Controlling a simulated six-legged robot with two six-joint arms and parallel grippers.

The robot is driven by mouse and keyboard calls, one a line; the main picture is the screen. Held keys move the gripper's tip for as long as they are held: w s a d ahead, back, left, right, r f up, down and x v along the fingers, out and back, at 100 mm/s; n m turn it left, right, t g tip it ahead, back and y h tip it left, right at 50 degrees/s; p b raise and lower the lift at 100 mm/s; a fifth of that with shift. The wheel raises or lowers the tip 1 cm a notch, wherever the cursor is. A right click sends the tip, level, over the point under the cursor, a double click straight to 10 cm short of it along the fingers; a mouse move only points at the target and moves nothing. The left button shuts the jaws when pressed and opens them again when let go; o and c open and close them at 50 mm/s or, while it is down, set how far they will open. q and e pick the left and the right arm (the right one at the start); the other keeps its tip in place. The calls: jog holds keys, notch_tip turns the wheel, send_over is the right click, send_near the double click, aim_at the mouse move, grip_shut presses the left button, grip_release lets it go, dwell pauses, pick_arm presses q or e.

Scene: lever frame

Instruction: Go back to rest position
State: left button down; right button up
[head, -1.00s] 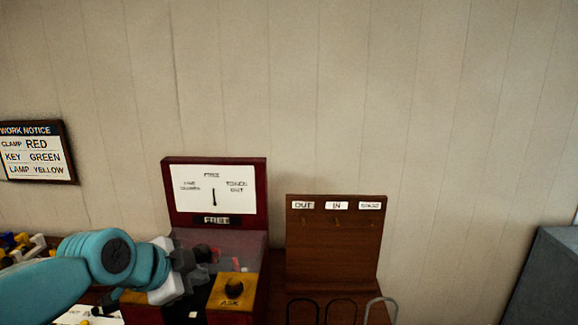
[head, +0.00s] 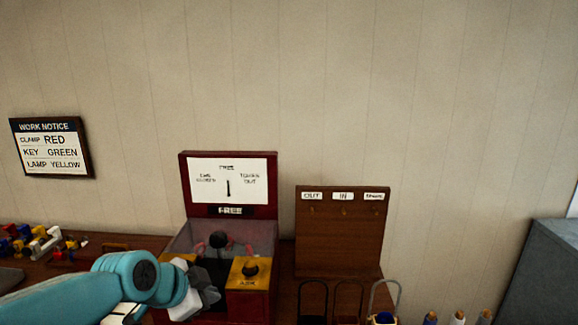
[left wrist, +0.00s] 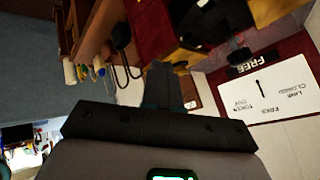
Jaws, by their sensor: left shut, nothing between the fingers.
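My left gripper (head: 205,297) is shut and empty, in front of the lower left part of a red lever frame (head: 277,232). The frame has a white indicator panel (head: 228,182) with its needle upright and a label reading FREE (head: 230,211). A yellow block marked ASK (head: 249,275) with a dark round knob is just right of the gripper. A dark knob (head: 218,240) stands behind the gripper. In the left wrist view the dark gripper fingers (left wrist: 165,88) show, with the FREE panel (left wrist: 282,88) at the right. My right gripper is not in view.
A brown board (head: 340,245) labelled OUT and IN stands at right, with several hoops (head: 348,300) before it. Small bobbin-like items (head: 459,318) are at the bottom right. A work notice (head: 52,148) hangs on the wall. Coloured parts (head: 35,243) lie at left. A grey cabinet (head: 550,275) is far right.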

pick_arm(q)
jog(key=s+d+f+n+g, duration=0.1)
jog(key=s+f+n+g, duration=0.15)
jog(key=f, duration=0.95)
jog(key=s+d+f+n+g, duration=0.1)
jog(key=s+f+n, duration=0.3)
jog(key=f, duration=0.9)
jog(key=s+d+f+n+g, duration=0.1)
jog(key=s+f+n, duration=0.3)
jog(key=s+f, duration=0.3)
jog(key=s+d+f+n+g, duration=0.1)
jog(key=s+f+n, duration=0.3)
jog(key=s+f, duration=0.4)
jog(key=s+g, duration=0.1)
jog(key=s, duration=0.4)
jog(key=shift+s, duration=0.2)
